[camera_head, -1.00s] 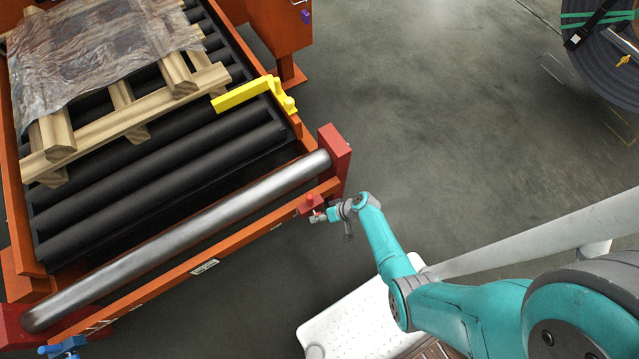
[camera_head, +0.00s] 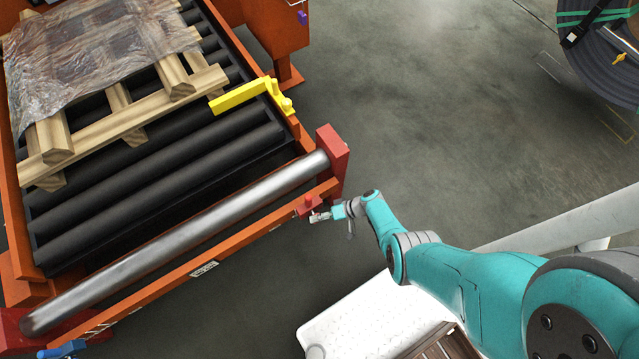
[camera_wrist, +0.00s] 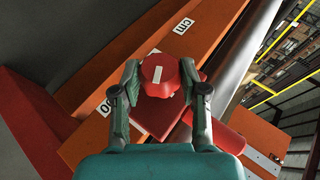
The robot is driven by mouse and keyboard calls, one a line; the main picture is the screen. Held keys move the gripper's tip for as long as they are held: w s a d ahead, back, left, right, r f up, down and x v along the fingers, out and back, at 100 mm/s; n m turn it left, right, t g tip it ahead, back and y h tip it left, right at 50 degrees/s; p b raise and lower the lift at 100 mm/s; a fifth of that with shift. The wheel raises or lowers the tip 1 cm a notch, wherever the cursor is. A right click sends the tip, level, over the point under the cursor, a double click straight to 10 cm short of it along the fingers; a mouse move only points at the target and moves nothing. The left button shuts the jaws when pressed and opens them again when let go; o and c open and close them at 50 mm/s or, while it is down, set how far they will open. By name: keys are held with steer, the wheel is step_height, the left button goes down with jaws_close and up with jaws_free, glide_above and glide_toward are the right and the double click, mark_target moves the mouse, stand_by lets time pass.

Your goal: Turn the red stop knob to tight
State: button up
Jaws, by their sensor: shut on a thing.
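The red stop knob (camera_wrist: 160,76) has a pale mark on its face and sits on a red block (camera_wrist: 152,118) on the orange frame. In the head view the knob (camera_head: 309,199) is small, near the right end of the steel roller. My gripper (camera_wrist: 160,90) has one finger on each side of the knob and is shut on it. In the head view my gripper (camera_head: 317,215) meets the knob from the right. The finger contacts are partly hidden in the wrist view.
The steel roller (camera_head: 200,235) runs along the orange frame (camera_head: 240,250). A wooden pallet (camera_head: 130,125) under clear film lies on the black rollers. A yellow stop (camera_head: 243,95) stands at the frame's edge. A blue part (camera_head: 62,349) is at bottom left.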

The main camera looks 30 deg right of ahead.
steer(key=shift+s+a, duration=0.1)
steer(key=o, duration=1.1)
steer(key=shift+o, duration=0.2)
steer(key=v, duration=1.2)
